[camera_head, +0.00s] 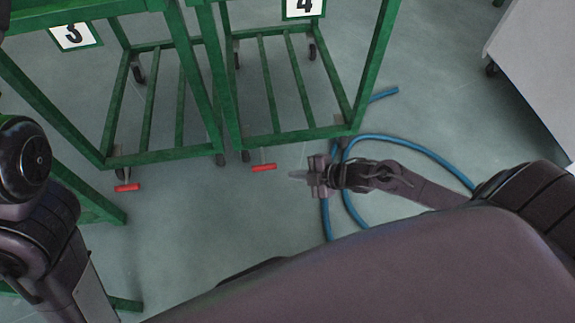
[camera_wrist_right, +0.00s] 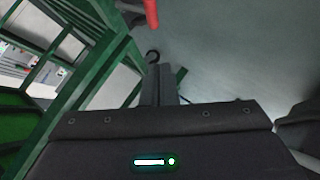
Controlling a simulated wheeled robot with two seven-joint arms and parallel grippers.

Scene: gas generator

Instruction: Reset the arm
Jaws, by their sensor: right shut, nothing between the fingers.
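My right arm reaches in from the right in the head view, and its gripper (camera_head: 296,175) is shut and empty, low over the floor beside the cart marked 4. In the right wrist view the shut fingers (camera_wrist_right: 159,85) show at the middle with nothing between them. My left arm (camera_head: 40,220) shows at the left edge of the head view, but its gripper is out of the picture.
Green wheeled carts marked 3 (camera_head: 150,157) and 4 (camera_head: 290,136) stand ahead, each with a red pedal (camera_head: 127,187) (camera_head: 263,168) low in front. A blue hose (camera_head: 415,148) lies on the floor around the right gripper. A white cabinet (camera_head: 540,60) stands at right.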

